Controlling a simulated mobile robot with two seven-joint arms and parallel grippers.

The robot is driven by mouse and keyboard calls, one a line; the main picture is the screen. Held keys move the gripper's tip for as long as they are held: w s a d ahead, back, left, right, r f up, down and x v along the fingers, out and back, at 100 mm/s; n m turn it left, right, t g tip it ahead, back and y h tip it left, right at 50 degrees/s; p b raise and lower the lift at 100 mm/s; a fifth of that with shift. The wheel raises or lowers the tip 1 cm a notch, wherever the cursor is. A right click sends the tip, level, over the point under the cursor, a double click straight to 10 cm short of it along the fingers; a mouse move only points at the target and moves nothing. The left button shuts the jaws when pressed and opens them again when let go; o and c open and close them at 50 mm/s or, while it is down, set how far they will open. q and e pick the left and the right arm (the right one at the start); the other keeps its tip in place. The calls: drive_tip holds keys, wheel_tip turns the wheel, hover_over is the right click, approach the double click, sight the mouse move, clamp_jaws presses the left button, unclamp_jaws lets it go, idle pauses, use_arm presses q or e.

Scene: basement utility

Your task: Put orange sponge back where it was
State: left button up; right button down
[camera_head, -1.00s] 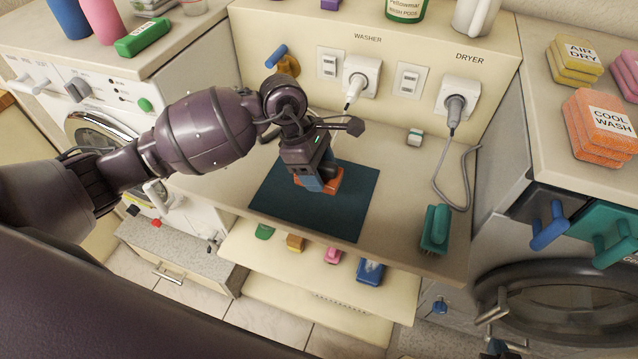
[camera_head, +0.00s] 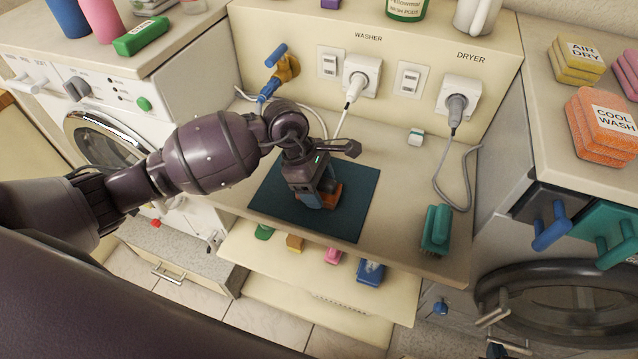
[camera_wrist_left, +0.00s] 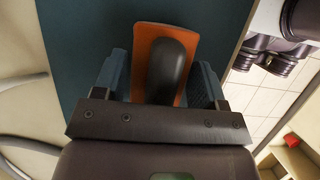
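An orange block with a rounded dark handle (camera_head: 331,198) lies on a dark teal mat (camera_head: 352,220) on the counter. It is the orange piece at my left gripper; its sponge texture cannot be made out. My left gripper (camera_head: 318,197) points down over it and hides part of it. In the left wrist view the blue fingers stand apart on either side of the orange block (camera_wrist_left: 143,55), with the dark handle between them and no clear contact on the handle. A stack of orange sponges (camera_head: 597,128) labelled COOL WASH sits on the right-hand top. My right gripper is not in view.
A teal brush (camera_head: 436,230) stands at the counter's right, near a grey cord (camera_head: 440,185). Plugs and sockets line the back panel. A lower shelf (camera_head: 290,262) holds several small coloured items. Yellow AIR DRY sponges (camera_head: 576,62) sit at the right.

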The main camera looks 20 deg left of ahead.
use_arm(q)
drive_tip(key=shift+o, duration=1.3)
drive_tip(key=shift+r, duration=0.1)
drive_tip(key=v, duration=1.2)
drive_tip(key=shift+r, duration=0.1)
